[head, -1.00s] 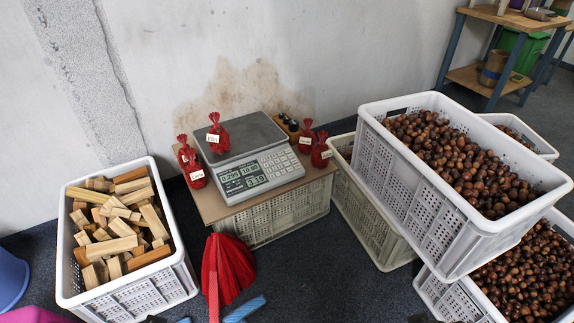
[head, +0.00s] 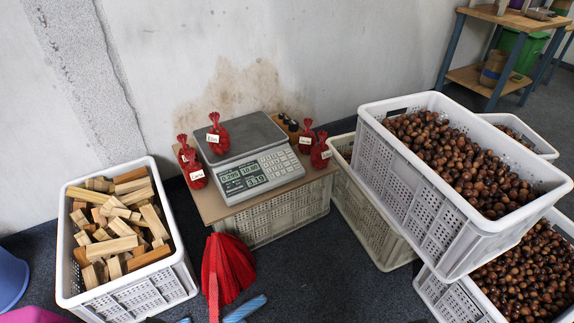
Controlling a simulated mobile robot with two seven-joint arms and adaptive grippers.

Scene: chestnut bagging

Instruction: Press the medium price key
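The grey scale (head: 242,155) stands on a board on top of an upturned-looking white crate, near the wall. Its front panel has a lit display (head: 243,178) with figures and a keypad (head: 278,162) of pale keys to the right of it. The medium price key cannot be told apart from the other keys at this size. A labelled red net bag (head: 218,138) sits on the left of the scale's metal pan (head: 250,132). Neither gripper shows in the head view, and nothing covers the keypad.
Several filled red bags (head: 320,155) stand around the scale, with small dark bottles (head: 288,122) behind. A crate of wood blocks (head: 72,270) is at left, stacked chestnut crates (head: 408,192) at right. Red netting (head: 228,268) and a blue piece (head: 245,309) lie in front.

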